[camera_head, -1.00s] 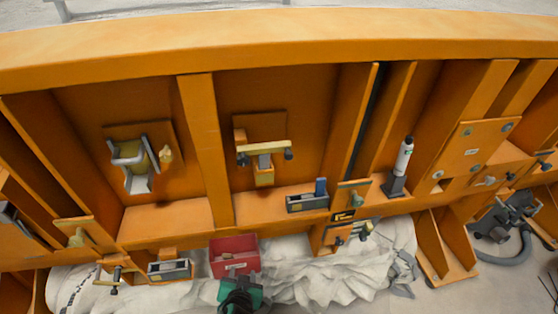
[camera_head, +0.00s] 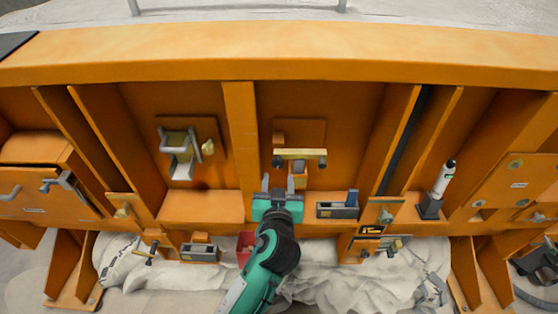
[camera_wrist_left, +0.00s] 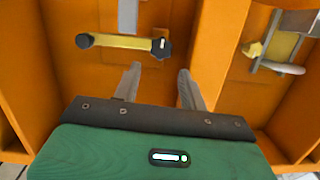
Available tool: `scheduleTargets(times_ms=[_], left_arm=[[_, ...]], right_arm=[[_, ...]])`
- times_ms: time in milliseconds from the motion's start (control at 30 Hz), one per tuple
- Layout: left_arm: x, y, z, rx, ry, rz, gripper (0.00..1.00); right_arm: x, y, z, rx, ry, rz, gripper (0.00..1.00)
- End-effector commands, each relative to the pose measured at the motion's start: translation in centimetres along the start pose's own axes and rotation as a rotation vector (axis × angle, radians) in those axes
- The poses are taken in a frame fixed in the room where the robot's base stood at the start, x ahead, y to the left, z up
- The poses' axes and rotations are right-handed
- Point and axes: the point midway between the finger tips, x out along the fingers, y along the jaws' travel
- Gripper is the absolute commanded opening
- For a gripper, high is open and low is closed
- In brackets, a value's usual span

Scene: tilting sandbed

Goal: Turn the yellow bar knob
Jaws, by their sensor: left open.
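The yellow bar knob (camera_head: 300,154) is a short, level yellow bar with dark ends, mounted on the orange panel in the middle bay. In the left wrist view the bar (camera_wrist_left: 122,41) lies across the upper left, its dark lobed end toward the middle. My left gripper (camera_head: 278,183) is open and empty, just below the bar in the head view. In the left wrist view its fingers (camera_wrist_left: 160,78) point toward the bar, apart from it, with the dark lobed end ahead of the gap between them. My right gripper is not in view.
A grey handle (camera_head: 177,150) with a small yellow knob (camera_head: 208,147) is in the bay to the left. A grey box with a blue block (camera_head: 352,197) sits on the ledge to the right. A red bin (camera_head: 244,246) is partly hidden behind my left arm. Orange ribs separate the bays.

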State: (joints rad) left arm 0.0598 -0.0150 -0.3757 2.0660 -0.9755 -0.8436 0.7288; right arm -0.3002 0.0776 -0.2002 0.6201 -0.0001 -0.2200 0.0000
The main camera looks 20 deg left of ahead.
Motion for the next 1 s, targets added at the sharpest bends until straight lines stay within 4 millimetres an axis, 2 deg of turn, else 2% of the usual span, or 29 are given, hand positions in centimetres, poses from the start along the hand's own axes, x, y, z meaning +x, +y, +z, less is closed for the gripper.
scheduleTargets(times_ms=[33,100,300,467,733,767,900,1000], left_arm=[[1.2,-0.1,-0.6,0.004,0.002,-0.001,0.43],[2.5,0.0,-0.5,0.004,0.002,0.000,0.43],[5.3,0.0,-0.2,0.002,0.000,0.001,0.43],[6.2,0.0,0.0,0.000,0.000,0.001,0.43],[6.3,0.0,0.1,-0.001,-0.001,0.001,0.43],[6.3,0.0,0.1,-0.001,-0.001,0.001,0.41],[6.3,0.0,0.1,-0.001,-0.001,0.001,0.13],[6.3,0.0,0.1,0.000,-0.001,0.001,0.12]], right_arm=[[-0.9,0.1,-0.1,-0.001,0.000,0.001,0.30],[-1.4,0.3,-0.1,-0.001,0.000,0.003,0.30],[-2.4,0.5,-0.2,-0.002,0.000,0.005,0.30],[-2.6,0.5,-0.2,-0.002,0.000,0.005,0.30],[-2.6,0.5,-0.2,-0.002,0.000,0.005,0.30],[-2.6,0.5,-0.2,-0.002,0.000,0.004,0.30],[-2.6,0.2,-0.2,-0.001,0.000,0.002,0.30],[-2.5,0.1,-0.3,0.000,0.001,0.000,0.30]])
